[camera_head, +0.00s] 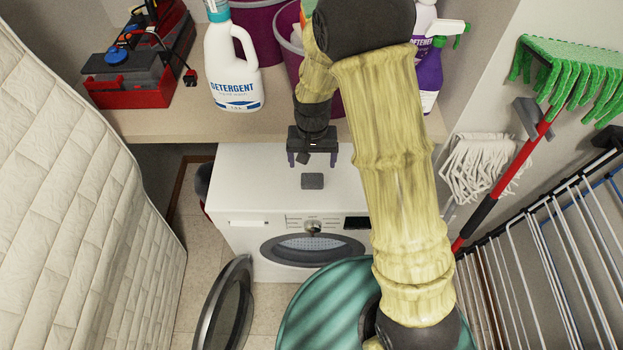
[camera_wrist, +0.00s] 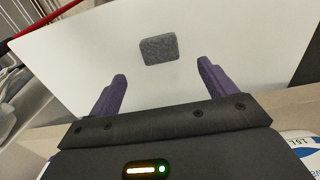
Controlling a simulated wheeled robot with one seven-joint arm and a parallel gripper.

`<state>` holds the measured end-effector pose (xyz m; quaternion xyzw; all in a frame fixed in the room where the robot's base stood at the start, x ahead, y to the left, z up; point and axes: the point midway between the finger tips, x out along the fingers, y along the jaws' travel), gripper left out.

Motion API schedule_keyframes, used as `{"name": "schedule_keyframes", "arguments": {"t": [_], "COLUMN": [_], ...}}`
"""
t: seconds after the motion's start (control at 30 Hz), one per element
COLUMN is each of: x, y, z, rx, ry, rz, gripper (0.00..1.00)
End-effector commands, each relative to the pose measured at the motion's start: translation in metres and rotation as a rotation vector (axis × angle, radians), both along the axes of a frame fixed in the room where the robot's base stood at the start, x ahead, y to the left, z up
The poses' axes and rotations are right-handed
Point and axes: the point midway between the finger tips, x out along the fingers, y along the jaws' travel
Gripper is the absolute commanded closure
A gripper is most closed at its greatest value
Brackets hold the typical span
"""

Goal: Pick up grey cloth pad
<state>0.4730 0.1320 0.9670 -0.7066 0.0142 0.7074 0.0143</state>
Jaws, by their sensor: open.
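The grey cloth pad (camera_head: 312,181) is a small, dark grey rounded rectangle. It lies flat on the white top of the washing machine (camera_head: 240,185), near its front edge. In the wrist view the pad (camera_wrist: 159,49) lies beyond the fingertips, between their lines and a little left of centre. My gripper (camera_head: 312,160) is above the machine top, just behind the pad in the head view. Its two purple fingers are spread wide with nothing between them, and it also shows in the wrist view (camera_wrist: 162,68). The gripper is apart from the pad.
A shelf (camera_head: 280,128) behind holds a white detergent bottle (camera_head: 232,65), a red toolbox (camera_head: 140,75) and purple buckets (camera_head: 262,30). A mattress (camera_head: 75,190) stands at left. Mops (camera_head: 480,165) and a drying rack (camera_head: 560,240) stand at right. The machine top around the pad is clear.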

Motion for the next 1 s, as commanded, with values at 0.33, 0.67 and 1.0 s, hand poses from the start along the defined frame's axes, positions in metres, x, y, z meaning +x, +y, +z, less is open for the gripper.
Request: {"name": "schedule_keyframes", "arguments": {"t": [0.33, 0.67, 1.0], "x": [-0.001, -0.003, -0.007], "y": [0.002, 0.002, 0.002], "z": [-0.028, -0.033, -0.073], "rx": [0.000, -0.001, -0.001], "ry": [0.000, 0.003, 0.004], "rz": [0.005, 0.004, 0.003], "gripper": [0.16, 0.16, 0.16]}}
